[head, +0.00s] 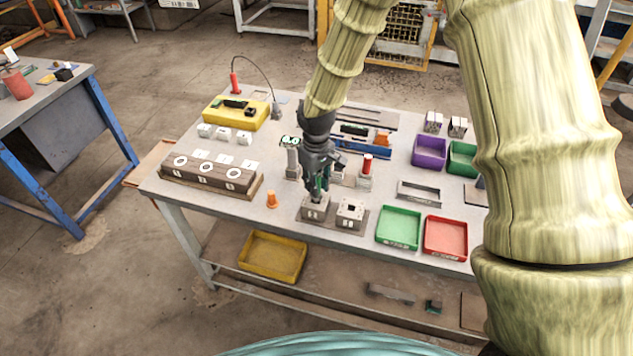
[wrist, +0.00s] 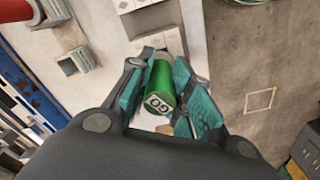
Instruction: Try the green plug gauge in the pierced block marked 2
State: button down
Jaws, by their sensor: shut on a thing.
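The green plug gauge (wrist: 160,92), with a GO label on its end, is between the fingers of my gripper (wrist: 158,105) in the wrist view. In the head view my gripper (head: 318,185) is shut on it, low over the left of two pale pierced blocks (head: 315,210). The gauge's lower end is hidden, so I cannot tell whether it is in the hole or just above it. The right pierced block (head: 350,214) stands beside it on the same dark base, its hole open. The marks on both blocks' fronts are too small to read surely.
A green tray (head: 398,228) and a red tray (head: 445,237) lie right of the blocks. A red-topped gauge (head: 367,163) stands in a holder behind them.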

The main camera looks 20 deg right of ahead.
jog(key=shift+f+b, duration=0.6)
jog(key=shift+f, duration=0.7)
dwell(0.4)
jog(key=shift+r, duration=0.15)
dwell(0.8)
jog(key=shift+r+p, duration=3.4)
jog(key=shift+r, duration=1.15)
